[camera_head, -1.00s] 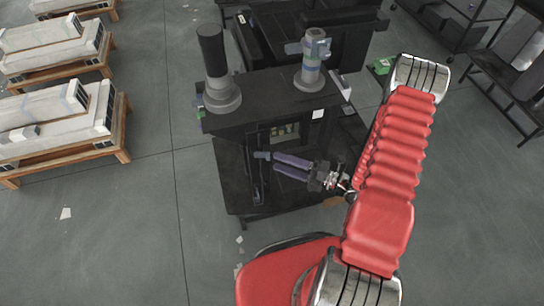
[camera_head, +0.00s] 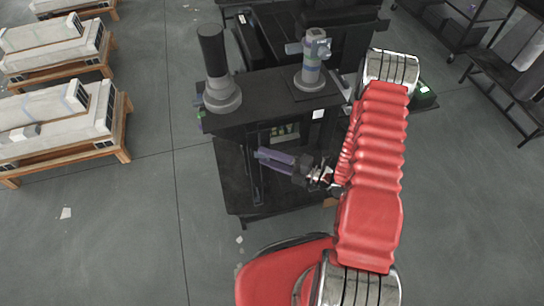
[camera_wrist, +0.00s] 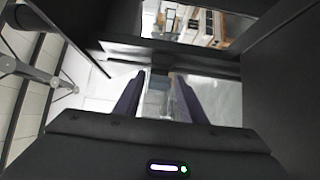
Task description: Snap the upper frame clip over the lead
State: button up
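My gripper (camera_head: 262,155), with two purple fingers, reaches left from the end of my red arm to the front of the black lift-column unit. In the wrist view my gripper (camera_wrist: 158,76) has its fingers apart, one on each side of a small grey piece (camera_wrist: 158,86). This piece may be the upper frame clip; I cannot tell whether the fingers touch it. In the head view the fingertips cover the spot where the grey piece would be. A thin dark upright strip (camera_head: 257,188) runs below the fingertips; it may be the lead.
The black unit (camera_head: 228,122) carries a dark column (camera_head: 212,55) and a grey-blue column (camera_head: 312,62) on top. Its lower shelf (camera_head: 232,175) juts out below my gripper. Pallets with long pale boxes (camera_head: 55,85) stand at left.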

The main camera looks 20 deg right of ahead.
jog(key=c, duration=0.8)
jog(key=shift+w, duration=0.1)
jog(key=shift+w+d+f+n+g+y, duration=0.1)
jog(key=shift+d+n+g+y, duration=0.05)
jog(key=shift+n+g+y, duration=0.45)
jog(key=o, duration=1)
